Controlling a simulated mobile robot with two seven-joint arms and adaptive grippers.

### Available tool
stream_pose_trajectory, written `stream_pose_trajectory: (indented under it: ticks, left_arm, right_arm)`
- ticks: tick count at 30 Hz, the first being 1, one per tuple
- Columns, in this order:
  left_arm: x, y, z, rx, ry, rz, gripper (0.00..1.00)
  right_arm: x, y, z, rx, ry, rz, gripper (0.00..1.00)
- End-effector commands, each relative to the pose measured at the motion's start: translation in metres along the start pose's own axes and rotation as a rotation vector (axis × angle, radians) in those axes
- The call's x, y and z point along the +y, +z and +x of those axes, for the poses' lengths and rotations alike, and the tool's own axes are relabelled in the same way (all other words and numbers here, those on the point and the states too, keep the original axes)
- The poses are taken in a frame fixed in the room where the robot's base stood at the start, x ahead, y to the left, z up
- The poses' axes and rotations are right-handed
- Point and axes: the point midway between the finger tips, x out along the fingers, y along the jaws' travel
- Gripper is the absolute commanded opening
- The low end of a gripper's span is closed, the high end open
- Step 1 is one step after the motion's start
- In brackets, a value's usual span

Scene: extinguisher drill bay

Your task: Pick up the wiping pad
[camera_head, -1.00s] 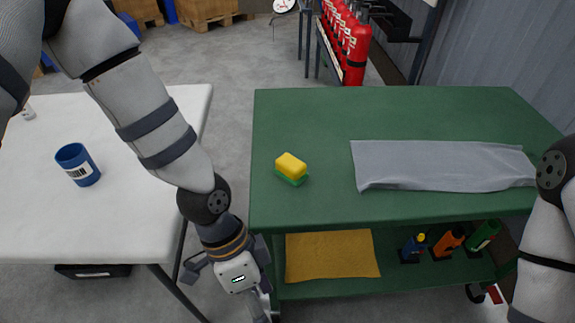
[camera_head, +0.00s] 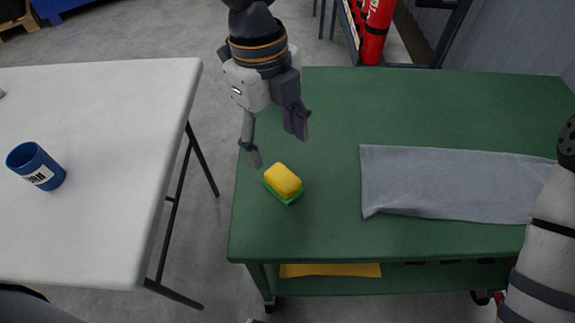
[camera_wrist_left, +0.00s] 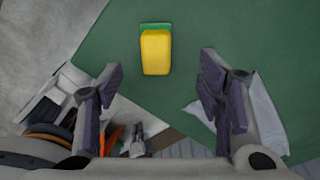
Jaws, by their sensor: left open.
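The wiping pad (camera_head: 283,181), a yellow block with a green layer underneath, lies near the left edge of the green trolley top (camera_head: 320,235). My left gripper (camera_head: 277,149) is open and empty, just beyond the pad in the head view, with its fingers pointing down toward it. In the left wrist view the pad (camera_wrist_left: 156,52) shows whole, ahead of the two spread fingers, about midway between them and apart from them. My right arm shows at the right edge of the head view; its gripper is out of the frame.
A grey cloth (camera_head: 450,184) lies flat to the right of the pad. A white table (camera_head: 110,120) with a blue cup (camera_head: 36,166) stands at left, across a floor gap. A yellow cloth (camera_head: 330,270) lies on the trolley's lower shelf. Red extinguishers (camera_head: 375,30) stand behind.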

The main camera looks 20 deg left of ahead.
Motion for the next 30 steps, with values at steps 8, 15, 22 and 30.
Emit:
stream_pose_trajectory:
  ticks: [8, 15, 22, 30]
  left_arm:
    - [0.002, -0.003, 0.047, 0.003, 0.009, 0.000, 0.61]
    - [0.003, -0.007, 0.086, 0.002, 0.005, -0.002, 0.61]
    - [0.002, -0.007, 0.086, 0.000, 0.000, -0.002, 0.61]
    - [0.002, -0.007, 0.086, 0.000, 0.001, -0.002, 0.10]
  right_arm:
    - [0.000, 0.005, 0.008, -0.024, 0.001, 0.000, 0.00]
    - [0.001, 0.008, 0.013, -0.037, 0.002, 0.000, 0.00]
    - [0.001, 0.008, 0.012, -0.036, 0.002, 0.000, 0.00]
    - [0.001, 0.008, 0.012, -0.036, 0.002, -0.001, 0.00]
